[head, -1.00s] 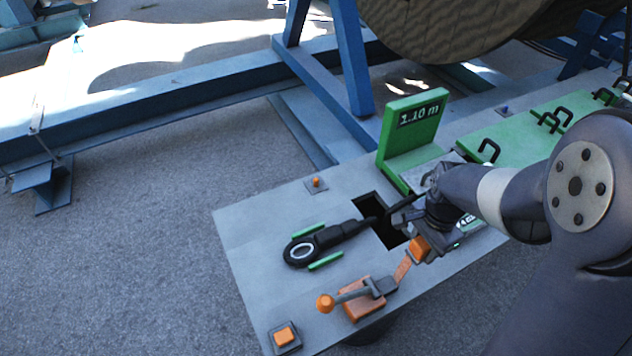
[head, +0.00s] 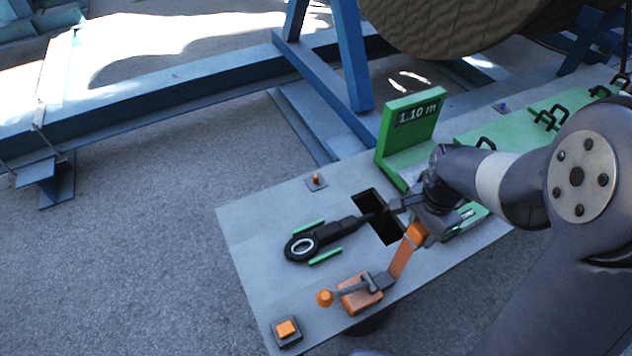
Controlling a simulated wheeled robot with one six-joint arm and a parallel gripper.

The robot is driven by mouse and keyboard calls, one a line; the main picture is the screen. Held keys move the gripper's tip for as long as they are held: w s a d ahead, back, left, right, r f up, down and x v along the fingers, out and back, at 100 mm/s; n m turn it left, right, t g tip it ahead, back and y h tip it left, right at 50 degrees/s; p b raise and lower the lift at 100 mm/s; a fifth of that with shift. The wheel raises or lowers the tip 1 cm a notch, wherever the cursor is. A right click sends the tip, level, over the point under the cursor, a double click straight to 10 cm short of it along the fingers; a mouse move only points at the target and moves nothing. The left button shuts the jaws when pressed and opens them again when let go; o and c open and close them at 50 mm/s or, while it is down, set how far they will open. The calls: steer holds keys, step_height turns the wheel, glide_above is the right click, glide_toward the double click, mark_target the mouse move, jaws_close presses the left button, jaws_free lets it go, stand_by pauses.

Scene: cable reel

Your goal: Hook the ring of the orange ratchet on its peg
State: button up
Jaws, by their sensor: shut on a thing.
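My gripper is shut on this strap end, above the table beside the dark slot. The ring itself cannot be made out; the jaws hide part of the strap end. A small orange-topped peg (head: 316,180) stands on a grey plate at the table's far left.
A black tool with a round eye (head: 301,247) lies between green rails, its shaft reaching the square slot (head: 387,235). An upright green "1.10 m" block (head: 410,130) stands behind my gripper. An orange button (head: 286,329) is at the front left corner. A blue-topped peg (head: 501,107) is farther back.

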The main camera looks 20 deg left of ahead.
steer(key=w+a+n+p, duration=0.1)
steer(key=w+a+n, duration=0.4)
steer(key=a, duration=0.5)
steer(key=w+a+n+p, duration=0.2)
steer(key=w+a+n, duration=0.4)
steer(key=a, duration=0.5)
steer(key=w+a+n+p, duration=0.1)
steer(key=w+a+n, duration=0.4)
steer(key=a, duration=0.5)
steer(key=shift+w+a+n, duration=0.2)
steer(key=shift+w+n, duration=0.15)
steer(key=shift+n, duration=0.45)
step_height(320, 180, down, 11)
steer(key=b, duration=0.6)
stand_by(1.3)
steer(key=shift+f+b, duration=0.75)
steer(key=shift+f, duration=0.3)
stand_by(0.7)
